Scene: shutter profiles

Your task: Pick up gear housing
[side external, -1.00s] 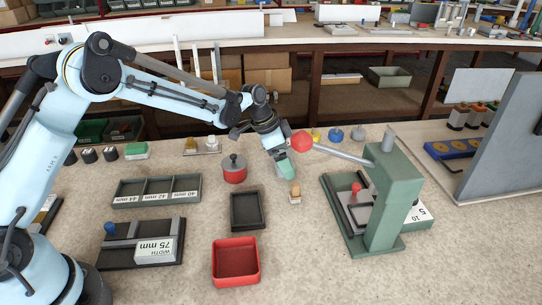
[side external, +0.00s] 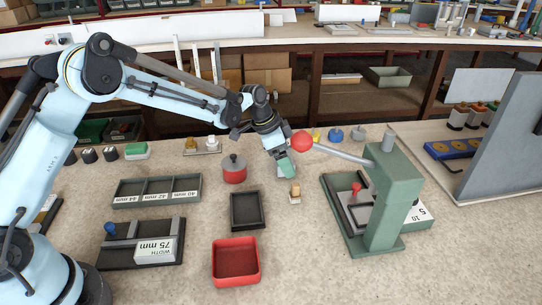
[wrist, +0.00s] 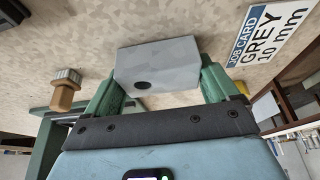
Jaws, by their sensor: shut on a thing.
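A light grey block with a dark round hole, likely the gear housing (wrist: 170,62), sits between the two green fingers of my gripper (wrist: 160,82) in the wrist view. The fingers press on its left and right sides. In the side external view my gripper (side external: 286,170) points down low over the bench, right of the red pot. The block is mostly hidden behind the fingers there, and I cannot tell whether it touches the bench.
A small wooden-handled piece (side external: 295,193) stands close to the right of my gripper. A green press (side external: 388,195) with a red-knobbed lever (side external: 302,142) is further right. A black tray (side external: 247,211), red tray (side external: 235,262) and red pot (side external: 234,171) are left. A GREY 10 mm card (wrist: 268,32) shows.

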